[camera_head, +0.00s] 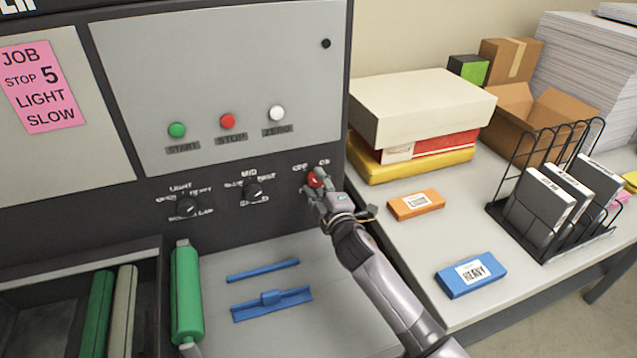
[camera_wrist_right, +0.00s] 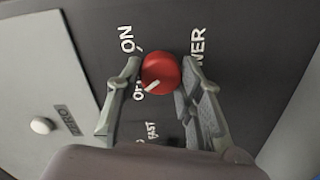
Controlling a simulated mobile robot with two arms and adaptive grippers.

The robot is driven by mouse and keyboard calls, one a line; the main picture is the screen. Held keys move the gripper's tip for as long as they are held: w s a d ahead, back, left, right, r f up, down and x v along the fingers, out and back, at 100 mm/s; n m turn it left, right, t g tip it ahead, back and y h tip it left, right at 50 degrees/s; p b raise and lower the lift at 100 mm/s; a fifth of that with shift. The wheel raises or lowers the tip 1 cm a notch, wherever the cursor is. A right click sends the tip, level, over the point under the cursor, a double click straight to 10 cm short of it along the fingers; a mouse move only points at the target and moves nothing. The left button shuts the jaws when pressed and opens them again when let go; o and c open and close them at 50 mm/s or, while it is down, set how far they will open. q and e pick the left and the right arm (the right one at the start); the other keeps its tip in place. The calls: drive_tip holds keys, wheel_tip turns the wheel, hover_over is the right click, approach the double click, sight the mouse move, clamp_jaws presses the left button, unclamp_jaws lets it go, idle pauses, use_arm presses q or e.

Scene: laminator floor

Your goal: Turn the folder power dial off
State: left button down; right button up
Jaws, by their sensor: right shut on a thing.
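The red power dial (camera_head: 314,180) sits at the right end of the machine's lower dark panel. In the right wrist view the red dial (camera_wrist_right: 161,68) lies between the two fingers of my right gripper (camera_wrist_right: 160,76), which is shut on it. In the head view my right gripper (camera_head: 322,186) reaches the dial from the lower right. The dial's white pointer mark (camera_wrist_right: 152,86) points to the lower left in the wrist view, towards the partly covered OFF label (camera_wrist_right: 138,90). The ON label (camera_wrist_right: 127,38) is at the upper left. My left gripper is not in view.
Two black dials (camera_head: 187,207) (camera_head: 253,192) are on the same panel to the left. Green (camera_head: 177,130), red (camera_head: 227,121) and white (camera_head: 276,113) buttons are above. A table (camera_head: 420,275) at the right holds boxes, an orange block (camera_head: 416,205) and a file rack (camera_head: 548,240).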

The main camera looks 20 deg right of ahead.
drive_tip(key=shift+n, duration=0.8)
drive_tip(key=o, duration=1.2)
drive_tip(key=shift+c, duration=0.2)
drive_tip(key=s, duration=1.2)
drive_tip(key=shift+d+r, duration=0.15)
drive_tip(key=shift+r, duration=0.05)
